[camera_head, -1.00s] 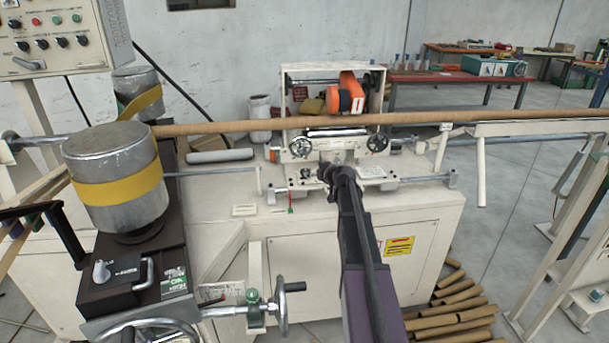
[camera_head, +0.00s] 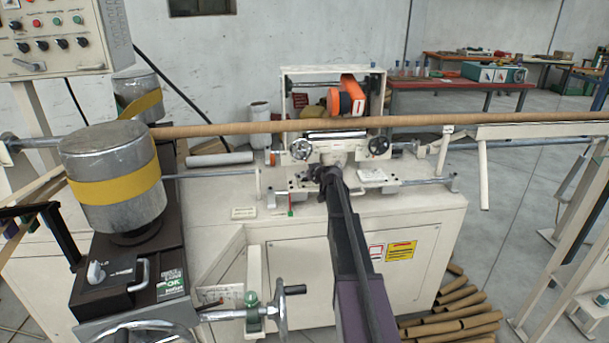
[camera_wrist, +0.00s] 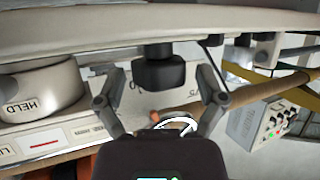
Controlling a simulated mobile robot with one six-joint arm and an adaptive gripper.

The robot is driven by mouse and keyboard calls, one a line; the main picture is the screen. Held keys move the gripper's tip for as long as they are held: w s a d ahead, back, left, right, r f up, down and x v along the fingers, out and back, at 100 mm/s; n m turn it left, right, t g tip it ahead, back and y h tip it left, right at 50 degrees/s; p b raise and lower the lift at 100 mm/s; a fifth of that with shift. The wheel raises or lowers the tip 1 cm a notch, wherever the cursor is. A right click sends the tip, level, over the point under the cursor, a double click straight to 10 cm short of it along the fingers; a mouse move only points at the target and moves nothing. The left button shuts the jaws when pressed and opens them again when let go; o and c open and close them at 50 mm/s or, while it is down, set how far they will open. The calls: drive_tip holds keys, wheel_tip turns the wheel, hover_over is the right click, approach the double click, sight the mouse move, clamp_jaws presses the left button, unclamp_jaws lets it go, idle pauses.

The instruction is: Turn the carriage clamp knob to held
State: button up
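The carriage (camera_head: 340,158) is a cream unit with two small handwheels on the winder bench. My gripper (camera_head: 326,172) is at its front, at the end of my dark arm, and hides what is behind it. In the wrist view my gripper (camera_wrist: 160,82) is open, with one finger on each side of a black knob-like part (camera_wrist: 159,68). Gaps show between this part and both fingers. I cannot tell whether it is the clamp knob. A cream round part (camera_wrist: 40,92) at the left carries the word HELD, upside down.
A long brown tube (camera_head: 230,128) runs across above the bench. A metal drum with a yellow band (camera_head: 115,185) stands at left. A lower handwheel (camera_head: 282,307) sticks out in front. Loose brown tubes (camera_head: 455,322) lie on the floor at right. A control panel (camera_wrist: 270,120) shows in the wrist view.

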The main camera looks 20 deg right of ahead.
drive_tip(key=c, duration=1.1)
drive_tip(key=shift+a+m+g+h, duration=0.1)
drive_tip(key=shift+m+g+h, duration=0.4)
drive_tip(key=shift+m+h, duration=2.6)
drive_tip(key=shift+m+g+h, duration=0.6)
drive_tip(key=shift+m+h, duration=0.4)
drive_tip(key=shift+h, duration=0.3)
drive_tip(key=shift+w+m+g+h, duration=0.1)
drive_tip(key=shift+m+g+h, duration=1.5)
drive_tip(key=shift+m+h, duration=0.15)
drive_tip(key=shift+m+g+h, duration=0.65)
drive_tip(key=shift+m+g, duration=0.55)
drive_tip(key=shift+m, duration=0.05)
drive_tip(key=shift+m+g+h, duration=0.4)
drive_tip(key=shift+m+g, duration=0.7)
drive_tip(key=shift+g, duration=0.1)
